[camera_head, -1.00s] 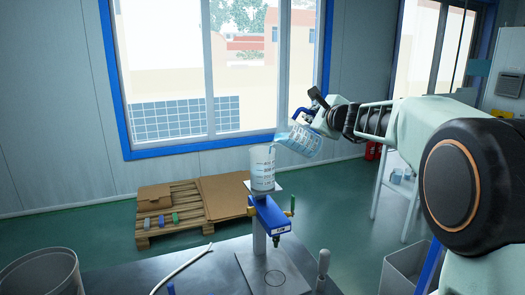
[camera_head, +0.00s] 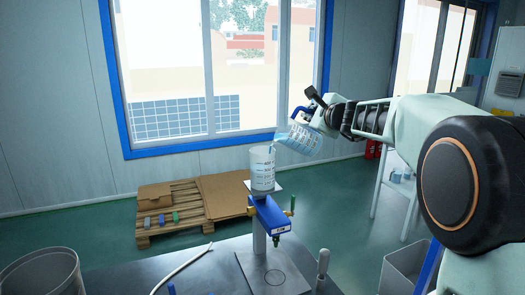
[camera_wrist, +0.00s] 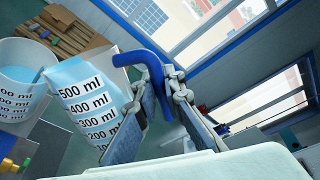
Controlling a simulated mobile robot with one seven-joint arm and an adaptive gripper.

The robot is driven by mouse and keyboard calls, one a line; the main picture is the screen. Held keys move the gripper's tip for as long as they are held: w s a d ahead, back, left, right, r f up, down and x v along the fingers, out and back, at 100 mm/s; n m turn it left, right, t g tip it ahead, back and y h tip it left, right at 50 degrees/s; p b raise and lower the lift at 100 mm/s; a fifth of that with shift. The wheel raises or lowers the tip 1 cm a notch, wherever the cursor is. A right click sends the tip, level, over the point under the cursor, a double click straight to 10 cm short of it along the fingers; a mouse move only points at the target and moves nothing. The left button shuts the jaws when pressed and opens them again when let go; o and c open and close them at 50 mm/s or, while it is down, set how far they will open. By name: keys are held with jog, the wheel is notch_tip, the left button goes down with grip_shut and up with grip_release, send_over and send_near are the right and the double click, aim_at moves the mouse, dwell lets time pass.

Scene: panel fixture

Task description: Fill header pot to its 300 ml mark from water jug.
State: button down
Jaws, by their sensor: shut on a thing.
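The header pot (camera_head: 262,170) is a clear, marked beaker standing upright on a small plate on top of the stand. The water jug (camera_head: 300,139) is clear with a blue handle, tilted left with its lip above the pot's rim; a thin blue stream shows at the lip. My gripper (camera_head: 310,112) is shut on the jug's handle, up and right of the pot. In the wrist view the fingers (camera_wrist: 158,95) clasp the blue handle (camera_wrist: 145,60). The pot (camera_wrist: 18,85) shows there with blue water inside; its level against the marks is unclear.
Below the pot, the stand carries a blue valve body (camera_head: 271,214) on the dark bench (camera_head: 215,268). A grey bucket (camera_head: 42,275), a pale hose (camera_head: 182,268) and an upright handle (camera_head: 323,265) are nearby. A pallet (camera_head: 185,205) lies on the floor behind.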

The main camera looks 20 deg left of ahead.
jog(key=shift+s+a+r+n+p, duration=0.15)
jog(key=shift+a+r+n+p, duration=0.15)
jog(key=shift+r+n+p, duration=0.1)
dwell(1.2)
jog(key=f+b, duration=0.1)
jog(key=d+f+m+b, duration=0.1)
jog(key=f+b, duration=0.1)
jog(key=shift+w+d+m, duration=0.3)
jog(key=shift+d, duration=0.05)
jog(key=shift+w+d+r+m+y, duration=0.1)
jog(key=shift+w+d+m+y, duration=0.15)
jog(key=shift+d+m, duration=0.35)
jog(key=shift+w+d+m+y, duration=0.1)
jog(key=shift+w+m+y, duration=0.05)
jog(key=shift+m+y, duration=0.15)
jog(key=shift+s, duration=0.2)
jog(key=w+d+f+m+b, duration=0.1)
jog(key=d+f+m+b, duration=0.2)
jog(key=f+m+b, duration=0.1)
jog(key=w+d+f+m+y+b, duration=0.1)
jog(key=d+f+m+b, duration=0.3)
jog(key=f+b, duration=0.3)
jog(key=shift+w+f+t, duration=0.4)
jog(key=shift+f, duration=0.35)
jog(key=shift+y, duration=0.25)
